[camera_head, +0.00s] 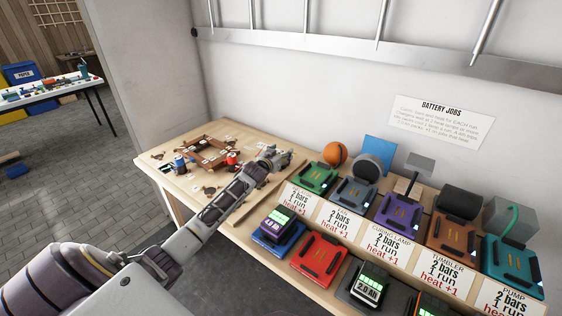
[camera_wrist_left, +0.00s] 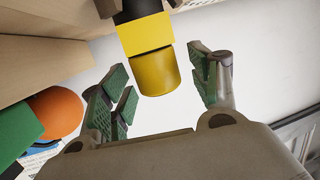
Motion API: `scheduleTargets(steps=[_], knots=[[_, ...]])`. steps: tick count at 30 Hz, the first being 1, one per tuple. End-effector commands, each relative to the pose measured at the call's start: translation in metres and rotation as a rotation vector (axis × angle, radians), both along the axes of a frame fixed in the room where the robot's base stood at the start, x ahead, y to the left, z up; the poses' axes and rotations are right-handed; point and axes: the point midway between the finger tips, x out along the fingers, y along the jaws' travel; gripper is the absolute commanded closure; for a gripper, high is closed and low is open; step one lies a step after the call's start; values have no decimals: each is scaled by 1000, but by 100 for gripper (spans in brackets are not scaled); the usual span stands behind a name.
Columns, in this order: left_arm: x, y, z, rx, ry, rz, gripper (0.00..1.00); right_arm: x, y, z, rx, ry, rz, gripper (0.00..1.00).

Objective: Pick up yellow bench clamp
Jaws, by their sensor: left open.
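A yellow bench clamp (camera_wrist_left: 155,70) shows in the left wrist view at top middle, as a bright yellow block with a rounded yellow end and a dark part above it. It lies between the fingers of my left gripper (camera_wrist_left: 158,84), with gaps visible on both sides. The fingers have green pads and are open. In the head view my left gripper (camera_head: 277,158) is above the right end of the wooden bench (camera_head: 245,133). I cannot make out the clamp there; the gripper or arm probably hides it. My right gripper is not in view.
An orange ball (camera_head: 335,153) stands right of my left gripper, behind a green dock (camera_head: 316,178). Several coloured docks and labels continue rightward. A brown wooden frame (camera_head: 205,150), a blue item (camera_head: 180,166) and a red item (camera_head: 232,159) are on the bench's left part.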

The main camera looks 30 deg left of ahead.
Motion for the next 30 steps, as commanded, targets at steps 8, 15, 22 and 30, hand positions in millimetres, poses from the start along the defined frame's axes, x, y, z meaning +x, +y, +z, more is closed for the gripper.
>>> scheduleTargets(steps=[8, 15, 22, 30], knots=[[0, 0, 0, 0, 0, 0, 38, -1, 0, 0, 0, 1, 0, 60], [0, 0, 0, 0, 0, 0, 46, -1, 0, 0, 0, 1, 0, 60], [0, 0, 0, 0, 0, 0, 76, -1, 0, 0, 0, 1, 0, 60], [0, 0, 2, 0, -3, 0, 99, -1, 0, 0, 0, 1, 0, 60]])
